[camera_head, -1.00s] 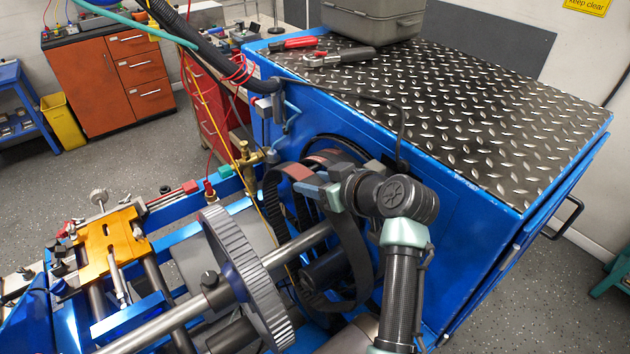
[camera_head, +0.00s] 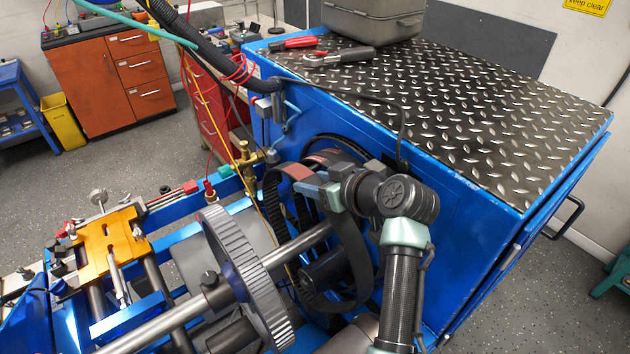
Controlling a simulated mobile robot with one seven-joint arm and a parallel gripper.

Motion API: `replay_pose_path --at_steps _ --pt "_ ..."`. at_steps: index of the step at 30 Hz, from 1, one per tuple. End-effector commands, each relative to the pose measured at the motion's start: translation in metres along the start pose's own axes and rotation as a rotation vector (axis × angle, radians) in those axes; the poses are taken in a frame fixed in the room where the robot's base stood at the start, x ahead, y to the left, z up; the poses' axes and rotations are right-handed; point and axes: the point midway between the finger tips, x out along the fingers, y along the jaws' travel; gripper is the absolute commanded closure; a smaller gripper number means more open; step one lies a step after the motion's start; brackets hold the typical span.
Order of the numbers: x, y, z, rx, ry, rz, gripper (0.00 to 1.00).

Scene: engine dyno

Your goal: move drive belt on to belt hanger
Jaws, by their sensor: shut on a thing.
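The drive belt (camera_head: 353,252) is a wide black ribbed loop with a reddish patch near its top. It hangs in front of the blue cabinet's side, beside the large toothed wheel (camera_head: 240,275). My gripper (camera_head: 312,189) is shut on the upper part of the belt. The belt hangs down around the steel shaft (camera_head: 303,240) in the picture, but I cannot tell whether it touches it. A pale blue bent hook (camera_head: 291,113) on the cabinet's side, up and left of my gripper, may be the belt hanger; I cannot be sure.
The blue cabinet (camera_head: 460,235) with a tread-plate top stands behind and right of my arm. Hoses, a black cable (camera_head: 402,125) and a brass valve (camera_head: 246,154) are near the belt. An orange bracket (camera_head: 108,240) is at left.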

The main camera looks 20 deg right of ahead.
Motion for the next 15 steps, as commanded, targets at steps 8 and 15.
replay_pose_path --at_steps 8,15 --pt "0.0017 0.0003 0.0024 -0.001 0.003 0.001 0.98" --pt "0.0032 0.0003 0.005 -0.001 0.003 0.001 0.98"
